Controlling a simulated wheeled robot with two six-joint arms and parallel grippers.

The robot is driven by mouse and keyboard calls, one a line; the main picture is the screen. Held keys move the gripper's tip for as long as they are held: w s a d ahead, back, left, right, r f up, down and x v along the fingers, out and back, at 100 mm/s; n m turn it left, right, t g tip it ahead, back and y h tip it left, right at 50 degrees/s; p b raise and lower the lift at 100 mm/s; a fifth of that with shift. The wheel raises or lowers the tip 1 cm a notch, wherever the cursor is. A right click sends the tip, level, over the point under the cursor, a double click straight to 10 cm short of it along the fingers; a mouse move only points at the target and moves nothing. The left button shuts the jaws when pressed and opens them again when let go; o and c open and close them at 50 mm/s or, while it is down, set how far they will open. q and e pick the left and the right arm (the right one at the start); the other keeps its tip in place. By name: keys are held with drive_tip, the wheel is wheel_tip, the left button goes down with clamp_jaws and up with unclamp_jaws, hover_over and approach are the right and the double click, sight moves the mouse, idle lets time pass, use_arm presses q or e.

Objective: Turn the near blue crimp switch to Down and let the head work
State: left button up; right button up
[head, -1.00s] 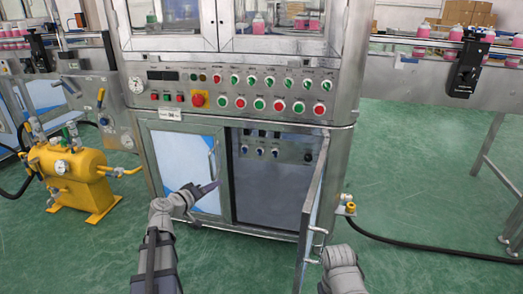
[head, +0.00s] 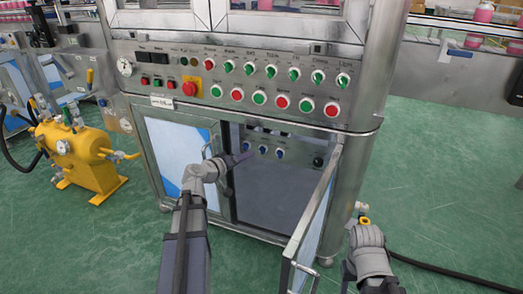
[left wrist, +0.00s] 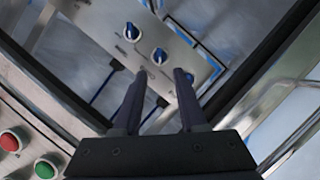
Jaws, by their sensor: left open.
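Several small blue switches sit in a row on the grey panel (head: 300,157) inside the open cabinet bay: a left one (head: 248,146), a middle one (head: 263,150) and a right one (head: 280,153). One blue switch (left wrist: 160,55) shows just beyond and between the fingertips; another (left wrist: 131,30) is farther off. A third blue spot is partly hidden by one fingertip. Contact cannot be told.
The open cabinet door (head: 312,230) swings out at the bay's right, beside my right arm. A closed door (head: 178,150) with a handle is at left. Red and green buttons (head: 237,96) line the panel above. A yellow tank (head: 85,155) stands at far left.

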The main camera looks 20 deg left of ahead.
sight(260, 151)
use_arm(q)
drive_tip(key=b+x, duration=0.2)
drive_tip(key=x, duration=0.5)
drive_tip(key=shift+w+d+f, duration=0.1)
drive_tip(key=shift+w, duration=0.3)
drive_tip(key=shift+c, duration=0.2)
clamp_jaws()
